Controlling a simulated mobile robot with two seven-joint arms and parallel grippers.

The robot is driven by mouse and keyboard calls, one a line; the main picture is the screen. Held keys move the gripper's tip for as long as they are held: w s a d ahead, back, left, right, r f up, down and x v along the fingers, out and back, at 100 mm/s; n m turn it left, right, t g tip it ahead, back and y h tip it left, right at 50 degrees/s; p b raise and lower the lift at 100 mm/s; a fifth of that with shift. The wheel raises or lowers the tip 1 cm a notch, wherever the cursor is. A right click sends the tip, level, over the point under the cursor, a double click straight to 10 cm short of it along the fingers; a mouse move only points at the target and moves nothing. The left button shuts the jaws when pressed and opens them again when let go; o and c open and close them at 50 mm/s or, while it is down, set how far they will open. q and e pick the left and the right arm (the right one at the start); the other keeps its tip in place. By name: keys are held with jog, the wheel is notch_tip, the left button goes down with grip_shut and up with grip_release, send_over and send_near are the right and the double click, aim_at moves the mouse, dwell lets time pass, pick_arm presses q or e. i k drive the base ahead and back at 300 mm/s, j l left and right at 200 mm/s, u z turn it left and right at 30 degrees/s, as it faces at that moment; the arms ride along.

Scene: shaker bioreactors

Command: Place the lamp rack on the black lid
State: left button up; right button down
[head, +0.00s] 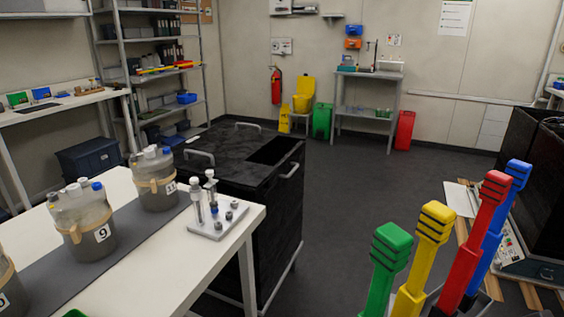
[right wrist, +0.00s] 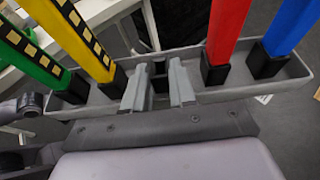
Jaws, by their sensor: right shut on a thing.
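The lamp rack (right wrist: 236,89) is a grey tray carrying a green lamp (head: 383,270), a yellow lamp (head: 424,258), a red lamp (head: 474,235) and a blue lamp (head: 503,220). My right gripper (right wrist: 158,92) is shut on the middle of the rack in the right wrist view. In the head view the lamps stand up at the lower right, slightly tilted; most of the tray is cut off below. A black lid (head: 222,153) with metal handles tops the black cabinet left of centre, apart from the rack. It has a dark rectangular opening at its right. My left gripper is not in view.
A white table (head: 145,275) at left holds several numbered bottles (head: 90,225) and a small white rack (head: 218,219) of tools, close to the black cabinet. Another black unit (head: 530,150) with a control panel stands at right. Open floor (head: 345,200) lies between.

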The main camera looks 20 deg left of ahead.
aim_at(224, 146)
jog(key=i, duration=3.05)
jog(key=i+u, duration=0.45)
jog(key=u, duration=2.5)
jog(key=k+j, duration=0.05)
